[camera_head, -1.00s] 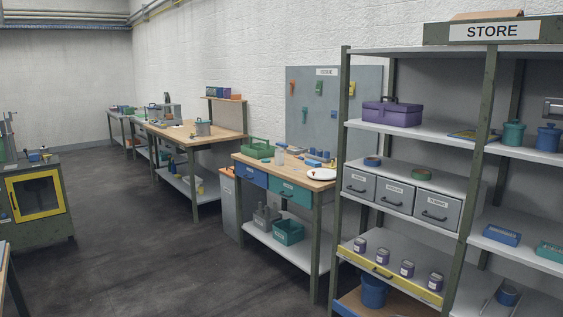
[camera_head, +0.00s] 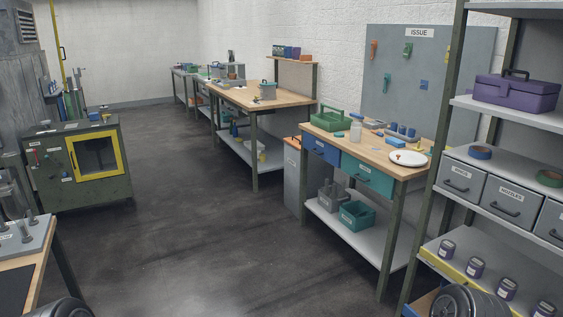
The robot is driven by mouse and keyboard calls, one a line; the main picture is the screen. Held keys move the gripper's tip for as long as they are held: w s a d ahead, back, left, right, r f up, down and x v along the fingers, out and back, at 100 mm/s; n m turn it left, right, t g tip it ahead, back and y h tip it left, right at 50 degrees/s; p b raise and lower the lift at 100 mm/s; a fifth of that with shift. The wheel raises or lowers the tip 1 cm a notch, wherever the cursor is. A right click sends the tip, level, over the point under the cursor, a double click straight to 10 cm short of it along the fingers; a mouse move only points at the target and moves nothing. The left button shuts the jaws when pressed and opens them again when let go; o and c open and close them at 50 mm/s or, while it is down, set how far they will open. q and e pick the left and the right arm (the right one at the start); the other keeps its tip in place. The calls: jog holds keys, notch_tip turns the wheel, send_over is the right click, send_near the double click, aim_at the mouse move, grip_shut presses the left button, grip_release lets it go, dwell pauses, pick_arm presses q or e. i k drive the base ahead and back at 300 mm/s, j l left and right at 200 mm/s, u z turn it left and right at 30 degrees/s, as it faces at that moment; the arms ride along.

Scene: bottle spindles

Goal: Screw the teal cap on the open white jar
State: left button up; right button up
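A small pale jar-like container (camera_head: 356,131) stands upright on the wooden bench under the ISSUE board. It is too small to tell whether it is the open white jar or whether it has a cap. I cannot make out a teal cap in this view. No gripper fingers show. Only dark rounded parts, probably of my own arms, show at the bottom left and bottom right edges.
The ISSUE bench (camera_head: 378,148) holds a green tray (camera_head: 328,121), blue items and a white plate (camera_head: 408,158). A shelf with small jars (camera_head: 475,267) stands at right. A grey plate with upright spindles (camera_head: 22,238) is at left. The middle floor is clear.

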aim_at(357, 128)
jog(key=i, duration=4.55)
jog(key=z, duration=0.35)
